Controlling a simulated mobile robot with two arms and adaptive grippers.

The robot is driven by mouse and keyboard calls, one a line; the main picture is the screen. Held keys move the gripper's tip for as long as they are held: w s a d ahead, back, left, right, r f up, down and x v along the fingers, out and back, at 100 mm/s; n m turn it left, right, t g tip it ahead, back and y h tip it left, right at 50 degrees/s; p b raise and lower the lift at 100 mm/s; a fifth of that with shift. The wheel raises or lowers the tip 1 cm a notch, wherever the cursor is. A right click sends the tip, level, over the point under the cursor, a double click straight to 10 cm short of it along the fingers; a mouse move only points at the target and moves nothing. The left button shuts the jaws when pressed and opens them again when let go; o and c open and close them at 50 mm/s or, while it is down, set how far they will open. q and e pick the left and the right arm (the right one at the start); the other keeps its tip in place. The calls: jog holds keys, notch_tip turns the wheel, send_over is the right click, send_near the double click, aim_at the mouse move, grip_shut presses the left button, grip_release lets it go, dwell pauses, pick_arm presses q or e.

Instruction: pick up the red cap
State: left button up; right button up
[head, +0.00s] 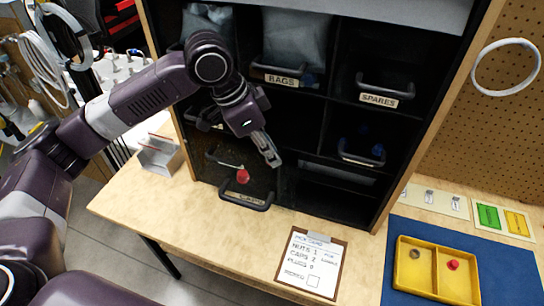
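A red cap (242,176) shows in the lower left bin of the dark rack, just behind the front handle of the bin labelled CAPS (246,201). A second small red cap (453,264) lies in the right compartment of the yellow tray (437,289). My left gripper (273,160) is in front of the rack, above and to the right of the cap in the bin, pointing down and apart from it in the picture. I cannot tell whether its fingers are open or shut. No object shows in it. My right gripper is out of view.
The rack (357,214) has other bins labelled BAGS (281,80) and SPARES (379,99). The tray sits on a blue mat (509,280) and holds a round metal part (414,254). A clipboard (311,264) lies at the front edge. A metal holder (160,157) stands left.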

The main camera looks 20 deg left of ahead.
pick_arm(q)
jog(key=shift+c, duration=0.7)
jog(key=shift+r, duration=0.15)
jog(key=shift+r, duration=0.25)
jog(key=shift+s+a+r+b, duration=0.1)
jog(key=shift+a+b, duration=0.2)
jog(key=shift+b, duration=0.15)
jog(key=shift+s+a+b, duration=0.55)
jog(key=shift+s+a, duration=0.25)
jog(key=shift+a, duration=0.35)
jog(key=shift+s+a+r, duration=0.2)
jog(key=shift+a+r, duration=0.05)
jog(key=shift+r, duration=0.4)
notch_tip(320, 180, up, 13)
jog(key=shift+f, duration=0.15)
